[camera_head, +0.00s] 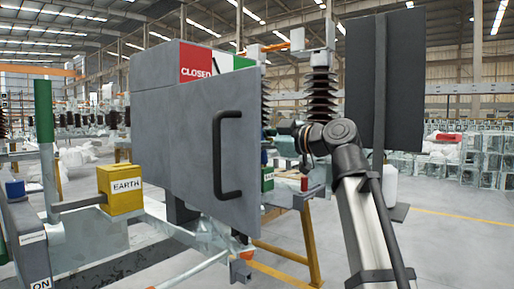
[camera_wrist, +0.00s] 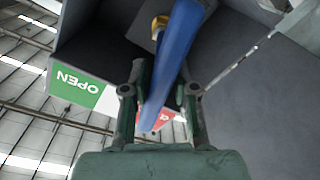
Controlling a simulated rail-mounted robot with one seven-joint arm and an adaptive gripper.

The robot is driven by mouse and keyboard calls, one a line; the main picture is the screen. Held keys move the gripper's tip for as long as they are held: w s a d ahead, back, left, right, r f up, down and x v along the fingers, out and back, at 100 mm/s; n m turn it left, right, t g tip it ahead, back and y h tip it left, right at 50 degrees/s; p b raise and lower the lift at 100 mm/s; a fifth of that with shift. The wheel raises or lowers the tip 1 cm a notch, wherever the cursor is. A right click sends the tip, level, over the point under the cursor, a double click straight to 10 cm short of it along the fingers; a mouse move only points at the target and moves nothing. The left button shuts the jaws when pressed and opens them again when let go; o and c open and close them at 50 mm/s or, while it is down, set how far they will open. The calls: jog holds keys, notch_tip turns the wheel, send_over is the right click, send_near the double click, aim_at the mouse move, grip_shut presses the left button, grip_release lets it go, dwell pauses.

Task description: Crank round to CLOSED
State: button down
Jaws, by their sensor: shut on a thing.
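A blue crank bar (camera_wrist: 178,50) runs down the middle of the wrist view, with a yellow-brass piece (camera_wrist: 159,25) beside its upper end. My gripper (camera_wrist: 160,92) has its two green fingers on either side of the bar and is shut on it. A green OPEN plate (camera_wrist: 78,88) and part of a red plate (camera_wrist: 156,120) show in the wrist view. In the head view, a red CLOSED plate (camera_head: 196,63) sits on top of the grey cabinet, beside a white-and-green part with a dark slanted line. The crank is hidden there behind the grey panel.
The grey panel (camera_head: 170,140) with a black handle (camera_head: 220,155) stands left of my arm. A yellow EARTH block (camera_head: 121,188) and a green post (camera_head: 43,112) are at the left. A dark board (camera_head: 400,80) stands behind my arm. Open floor (camera_head: 450,235) lies to the right.

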jog(key=n+b, duration=0.2)
jog(key=n, duration=0.1)
jog(key=n+b, duration=0.1)
jog(key=n, duration=0.1)
jog(key=shift+w+r+b, duration=0.15)
jog(key=shift+r+b, duration=0.1)
jog(key=shift+b, duration=0.1)
jog(key=shift+r+n+t+h+p, duration=0.15)
jog(key=shift+n, duration=0.9)
jog(key=shift+r+n+t+h+p, duration=0.15)
jog(key=shift+n, duration=0.9)
jog(key=c, duration=0.8)
grip_release()
jog(key=shift+o, duration=0.2)
jog(key=shift+s+a+f, duration=0.1)
jog(key=shift+s, duration=0.1)
jog(key=o, duration=0.6)
jog(key=shift+s, duration=0.1)
jog(key=shift+c, duration=0.2)
jog(key=shift+f, duration=0.1)
